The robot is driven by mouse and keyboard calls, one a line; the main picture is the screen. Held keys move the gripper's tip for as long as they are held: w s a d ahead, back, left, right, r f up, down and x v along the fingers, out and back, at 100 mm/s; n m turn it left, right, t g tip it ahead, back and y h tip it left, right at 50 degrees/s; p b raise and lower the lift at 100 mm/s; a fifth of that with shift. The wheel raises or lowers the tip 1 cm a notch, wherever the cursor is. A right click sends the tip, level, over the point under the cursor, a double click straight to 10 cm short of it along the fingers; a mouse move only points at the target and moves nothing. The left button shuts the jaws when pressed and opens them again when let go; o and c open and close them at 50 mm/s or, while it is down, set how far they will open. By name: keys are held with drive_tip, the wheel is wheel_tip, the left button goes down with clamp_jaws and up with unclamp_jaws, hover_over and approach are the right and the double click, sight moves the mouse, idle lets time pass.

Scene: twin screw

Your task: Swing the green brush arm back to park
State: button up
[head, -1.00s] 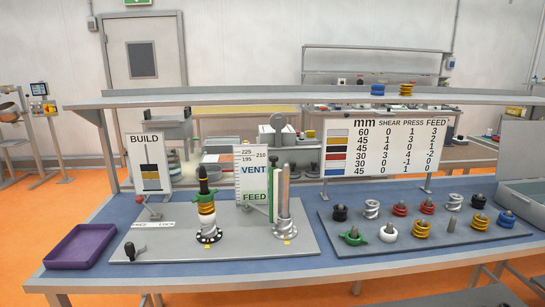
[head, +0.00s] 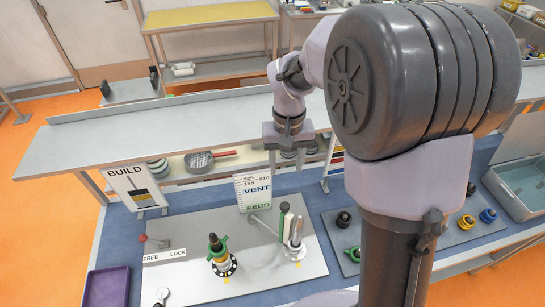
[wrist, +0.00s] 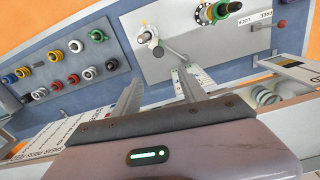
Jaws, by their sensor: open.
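A grey bar (head: 264,226) runs from the brush's foot back toward the sign. In the wrist view the bar (wrist: 175,52) shows upside down beside the post. My gripper (head: 286,158) is open and empty, pointing down behind the VENT/FEED sign (head: 253,191), above the shelf edge and apart from the brush arm. In the wrist view its two fingers (wrist: 160,73) are spread with nothing between them.
The left screw (head: 219,255) carries a stack with a green ring. A FREE/LOCK lever (head: 155,242) is at the plate's left. A purple tray (head: 107,287) lies at front left. Rings stand on the right board (head: 340,235), partly hidden by my arm. A raised shelf (head: 150,133) spans behind.

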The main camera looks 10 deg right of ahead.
approach(285, 205)
wheel_tip(285, 205, down, 8)
drive_tip(key=shift+s+r, duration=0.1)
drive_tip(key=shift+f, duration=0.4)
clamp_jaws()
idle(1.0)
